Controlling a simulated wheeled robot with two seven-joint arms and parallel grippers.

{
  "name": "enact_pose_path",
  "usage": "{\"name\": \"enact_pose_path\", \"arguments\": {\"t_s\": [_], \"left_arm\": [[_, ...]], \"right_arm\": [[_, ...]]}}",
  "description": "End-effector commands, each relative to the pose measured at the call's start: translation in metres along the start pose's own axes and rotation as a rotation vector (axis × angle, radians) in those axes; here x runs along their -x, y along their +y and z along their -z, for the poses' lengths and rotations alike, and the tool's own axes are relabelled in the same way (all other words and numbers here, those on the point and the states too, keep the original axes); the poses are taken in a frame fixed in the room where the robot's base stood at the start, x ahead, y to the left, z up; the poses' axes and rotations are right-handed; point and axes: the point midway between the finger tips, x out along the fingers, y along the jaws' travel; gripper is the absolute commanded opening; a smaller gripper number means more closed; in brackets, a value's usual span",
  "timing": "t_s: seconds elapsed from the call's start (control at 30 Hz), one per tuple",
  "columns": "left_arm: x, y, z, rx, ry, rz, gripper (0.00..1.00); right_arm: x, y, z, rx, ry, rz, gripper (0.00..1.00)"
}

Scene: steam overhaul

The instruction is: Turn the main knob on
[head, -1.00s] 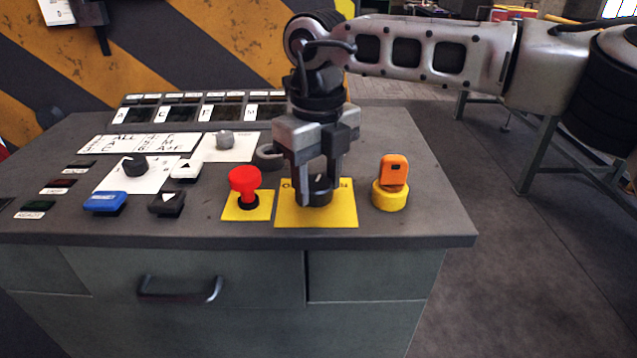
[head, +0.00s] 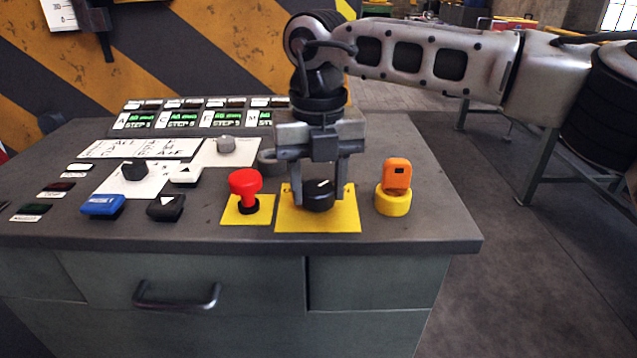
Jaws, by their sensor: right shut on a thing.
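The main knob (head: 319,197) is a black round knob with a white mark on a yellow plate (head: 345,221) near the console's front right. The white mark now slants up to the right. My right gripper (head: 319,195) points straight down over the plate, its two fingers on the left and right sides of the knob, shut on it. The fingers hide parts of the knob's sides and of the plate's lettering. My left gripper is not in view.
A red push button (head: 245,184) stands close left of the knob, and an orange key-like piece on a yellow base (head: 393,203) close right. Blue (head: 102,205) and black switches sit further left. Lit green displays (head: 222,119) line the console's back.

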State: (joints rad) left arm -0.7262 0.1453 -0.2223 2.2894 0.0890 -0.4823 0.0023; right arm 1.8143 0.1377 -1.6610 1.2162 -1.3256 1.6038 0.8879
Motion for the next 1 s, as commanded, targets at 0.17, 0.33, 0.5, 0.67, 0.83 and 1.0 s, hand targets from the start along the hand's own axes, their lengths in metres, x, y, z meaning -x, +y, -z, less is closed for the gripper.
{"name": "enact_pose_path", "arguments": {"t_s": [0.17, 0.33, 0.5, 0.67, 0.83, 1.0], "left_arm": [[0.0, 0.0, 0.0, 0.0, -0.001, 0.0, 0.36], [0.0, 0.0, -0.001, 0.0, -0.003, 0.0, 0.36], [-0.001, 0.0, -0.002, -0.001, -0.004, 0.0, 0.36], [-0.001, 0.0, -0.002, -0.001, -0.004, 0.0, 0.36], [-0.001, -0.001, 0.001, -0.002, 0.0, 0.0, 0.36], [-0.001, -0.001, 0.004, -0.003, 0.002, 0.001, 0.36]], "right_arm": [[0.002, 0.0, -0.001, -0.008, -0.004, -0.002, 0.22], [0.002, 0.0, -0.001, -0.008, -0.005, -0.002, 0.47], [0.001, 0.0, -0.001, -0.006, -0.003, -0.002, 0.66], [0.001, 0.0, -0.001, -0.004, -0.002, -0.001, 0.66], [0.012, 0.0, -0.001, -0.005, -0.004, -0.001, 0.66], [0.046, 0.0, -0.001, -0.005, -0.006, -0.002, 0.66]]}}
